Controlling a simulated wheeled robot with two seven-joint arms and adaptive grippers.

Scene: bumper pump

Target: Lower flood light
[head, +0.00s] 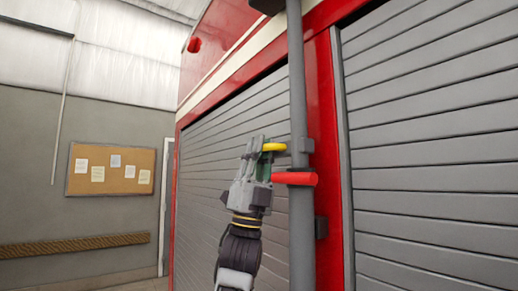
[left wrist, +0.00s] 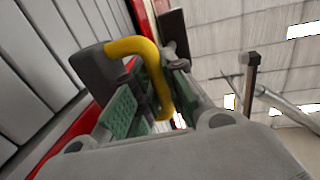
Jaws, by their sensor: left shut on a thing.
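A grey vertical pole (head: 299,110) runs up the red truck's side. A yellow bent handle (head: 274,147) sticks out from a grey bracket on it. A red handle (head: 295,179) juts out just below. My left gripper (head: 261,155) is at the yellow handle, left of the pole, shut on it. In the left wrist view, the yellow handle (left wrist: 148,50) passes between the green finger pads of my left gripper (left wrist: 152,103). A dark part at the pole's top is cut off by the frame, so I cannot tell whether it is the flood light. My right gripper is out of view.
Grey roller shutters (head: 430,150) and red framing of the truck stand close behind the pole. A small dark bracket (head: 321,228) sits lower by the pole. A cork board (head: 111,170) hangs on the far left wall, with open room before it.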

